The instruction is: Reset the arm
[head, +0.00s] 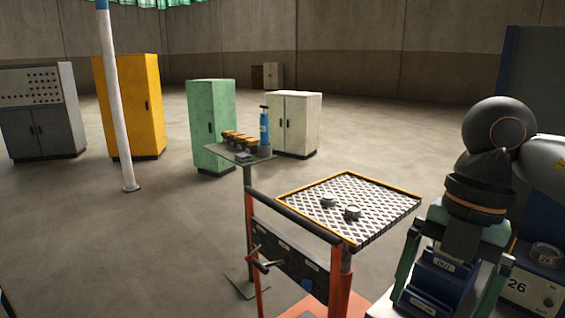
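My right arm comes in from the right edge and reaches down in the lower right. My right gripper (440,300) has two green fingers spread wide apart. A dark blue stepped block (437,284) with small labels lies between and below them on a pale surface. I see no grip on it, though the fingertips are partly hard to make out. My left gripper is not in view. Only a small dark bit shows at the lower left corner.
A cart with an orange-edged grating top (385,205) stands left of my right gripper, carrying two small round pieces (352,212). Behind is a small stand (236,155) with a blue bottle (264,128). Cabinets (210,120) line the back. A white pole (118,110) stands left. Left floor is open.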

